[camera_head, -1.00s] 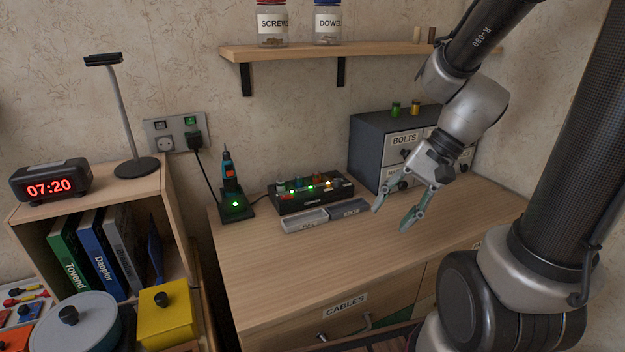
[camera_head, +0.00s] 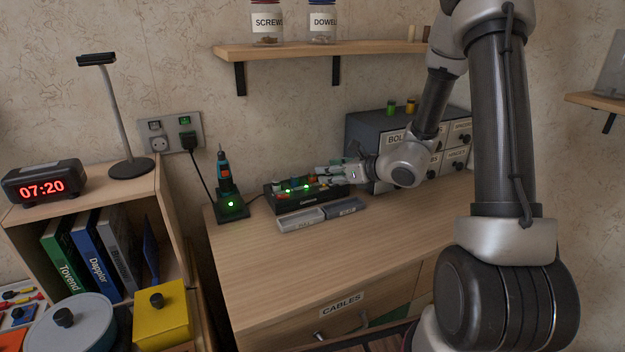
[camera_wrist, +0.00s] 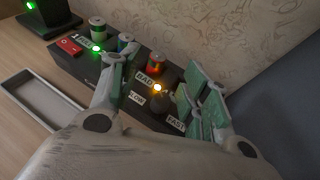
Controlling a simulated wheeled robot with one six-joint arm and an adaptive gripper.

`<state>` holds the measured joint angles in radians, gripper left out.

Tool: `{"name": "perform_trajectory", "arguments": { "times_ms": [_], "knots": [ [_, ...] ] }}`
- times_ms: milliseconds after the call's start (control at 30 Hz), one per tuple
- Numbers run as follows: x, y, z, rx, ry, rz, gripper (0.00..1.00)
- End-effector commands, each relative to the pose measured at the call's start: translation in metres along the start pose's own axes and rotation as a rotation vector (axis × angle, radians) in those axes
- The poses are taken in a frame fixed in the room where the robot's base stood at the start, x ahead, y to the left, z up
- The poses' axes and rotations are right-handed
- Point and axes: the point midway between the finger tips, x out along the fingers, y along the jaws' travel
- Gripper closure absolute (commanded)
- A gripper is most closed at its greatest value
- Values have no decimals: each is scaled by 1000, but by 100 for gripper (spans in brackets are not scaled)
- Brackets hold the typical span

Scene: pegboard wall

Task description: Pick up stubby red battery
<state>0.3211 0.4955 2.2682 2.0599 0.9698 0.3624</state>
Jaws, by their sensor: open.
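A short red battery (camera_wrist: 155,63) with a dark band stands in the black charger behind the "BAD" label in the wrist view. My gripper (camera_wrist: 163,78) is open, with one finger to the left of this battery and the other to its right. I cannot tell whether either finger touches it. The black charger (camera_wrist: 86,67) also shows in the head view (camera_head: 283,203), where my gripper (camera_head: 322,176) reaches over its right end from the right and hides part of it.
Two shallow trays, one light grey (camera_head: 300,219), lie in front. A drawer cabinet (camera_head: 368,140) stands close on the right. The front desk top (camera_head: 290,265) is clear.

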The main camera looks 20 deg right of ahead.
Motion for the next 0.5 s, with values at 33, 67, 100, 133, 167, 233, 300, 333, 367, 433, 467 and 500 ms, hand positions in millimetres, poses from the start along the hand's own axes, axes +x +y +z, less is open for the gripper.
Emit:
{"name": "perform_trajectory", "arguments": {
  "times_ms": [33,67,100,133,167,233,300,333,367,433,467,500],
  "knots": [
    [5,1,0,-1,1,2,53],
    [7,1,0,-1,1,3,53],
    [11,2,1,-2,1,3,53],
    [14,2,1,-2,0,3,53],
    [18,2,2,-2,0,3,53],
    [30,4,3,-3,0,5,53],
    [42,3,3,-2,0,4,53],
    [46,4,3,-3,1,4,53],
    [50,4,3,-2,2,5,53],
    [54,3,3,-2,0,2,53],
    [55,3,4,-2,0,2,53],
    [55,2,4,-2,0,1,53]
  ]
}}
